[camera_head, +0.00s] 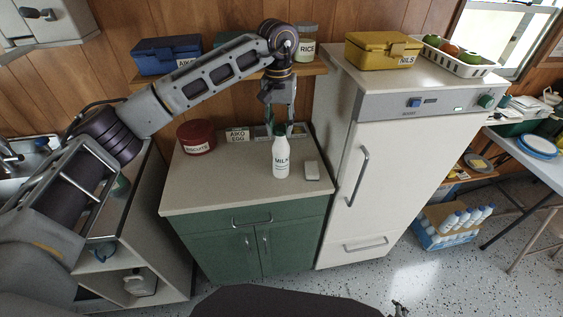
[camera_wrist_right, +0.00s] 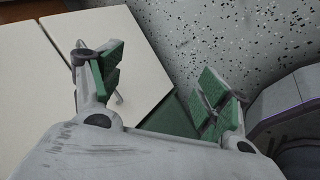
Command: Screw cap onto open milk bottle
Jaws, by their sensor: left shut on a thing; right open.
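The white milk bottle (camera_head: 281,160) stands upright on the counter (camera_head: 225,185) in the head view, its label facing me. A green cap (camera_head: 279,129) shows at the top of its neck. My left gripper (camera_head: 282,123) reaches down from above and is shut on the cap, right over the bottle. I cannot tell whether the cap is seated on the thread or only touching the mouth. In the right wrist view my right gripper (camera_wrist_right: 162,88) is open and empty, its green-padded fingers wide apart, away from the bottle.
A shelf with a blue box (camera_head: 167,56) and a rice jar (camera_head: 306,42) is behind. The white fridge (camera_head: 392,160) bounds the right side.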

